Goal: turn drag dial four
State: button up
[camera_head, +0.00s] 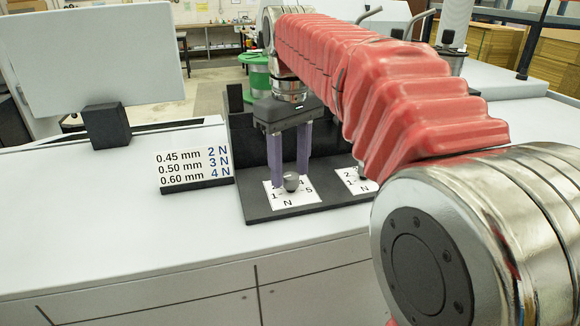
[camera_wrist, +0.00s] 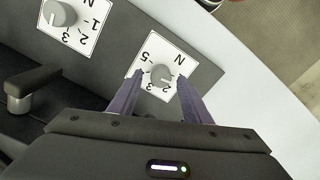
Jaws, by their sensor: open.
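My gripper (camera_head: 289,178) points down with its two purple fingers open around a small grey dial knob (camera_head: 291,184). In the wrist view the fingers lie on either side of this knob (camera_wrist: 161,75), and I cannot tell whether they touch it. The knob sits on a white plate (camera_wrist: 143,48) marked with numbers and N. Part of its scale is hidden by the fingers, and its exact setting is unclear. A second dial plate (camera_head: 350,175) lies to the right, partly hidden by my arm. Its knob (camera_wrist: 60,14) shows at upper left in the wrist view.
A sign (camera_head: 193,168) to the left reads 0.45 mm 2 N, 0.50 mm 3 N, 0.60 mm 4 N. A dark lever (camera_wrist: 32,85) stands at left in the wrist view. The white bench top (camera_head: 110,235) is clear at left; a monitor (camera_head: 105,55) stands behind.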

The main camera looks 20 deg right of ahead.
jog(key=shift+f, duration=0.15)
jog(key=c, duration=1)
jog(key=shift+c, duration=0.2)
jog(key=shift+m, duration=0.4)
jog(key=m, duration=0.4)
jog(key=shift+d, duration=0.1)
jog(key=m, duration=0.5)
